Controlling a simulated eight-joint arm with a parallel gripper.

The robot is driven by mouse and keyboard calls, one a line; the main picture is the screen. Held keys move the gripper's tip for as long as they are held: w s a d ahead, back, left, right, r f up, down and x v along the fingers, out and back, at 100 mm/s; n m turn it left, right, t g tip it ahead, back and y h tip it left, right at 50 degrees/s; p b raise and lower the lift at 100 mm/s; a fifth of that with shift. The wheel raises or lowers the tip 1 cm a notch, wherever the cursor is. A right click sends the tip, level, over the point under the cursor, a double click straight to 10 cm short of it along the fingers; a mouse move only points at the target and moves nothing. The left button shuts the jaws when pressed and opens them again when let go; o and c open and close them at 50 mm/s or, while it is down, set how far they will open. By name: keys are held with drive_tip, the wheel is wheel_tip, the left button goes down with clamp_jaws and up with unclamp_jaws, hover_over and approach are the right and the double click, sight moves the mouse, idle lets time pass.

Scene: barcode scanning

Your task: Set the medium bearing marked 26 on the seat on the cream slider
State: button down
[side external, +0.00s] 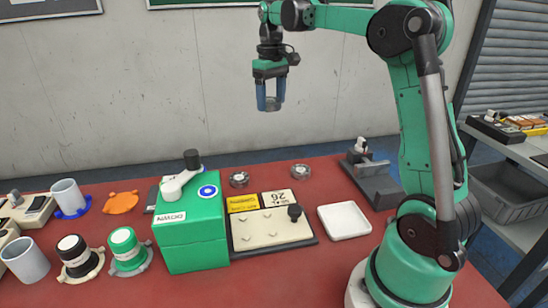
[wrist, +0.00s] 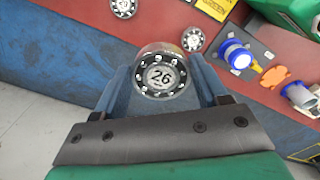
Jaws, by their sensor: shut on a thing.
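My gripper (side external: 270,104) is raised high above the red table, its blue fingers pointing down. In the wrist view my gripper (wrist: 160,88) is shut on the bearing marked 26 (wrist: 160,75), a metal ring with a dark numbered face. The bearing sits between the fingertips, clear of the table. In the side view a cream plate (side external: 262,229), apparently the cream slider, lies in a dark frame with a black knob at its right end. I cannot clearly make out which part is the seat.
Two other bearings lie behind the plate, one left (side external: 238,180) and one right (side external: 301,171). A green box (side external: 192,232) with a white lever stands left of the plate. A white tray (side external: 344,221) is to its right. Cups and capped pieces crowd the left.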

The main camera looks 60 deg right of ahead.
drive_tip(key=w+a+r, duration=0.1)
drive_tip(key=w+a, duration=0.1)
drive_tip(key=a, duration=0.6)
drive_tip(key=n, duration=0.9)
hover_over(110, 305)
wheel_tip(110, 305, down, 20)
drive_tip(key=shift+f, duration=0.1)
drive_tip(key=shift+c, duration=0.2)
unclamp_jaws()
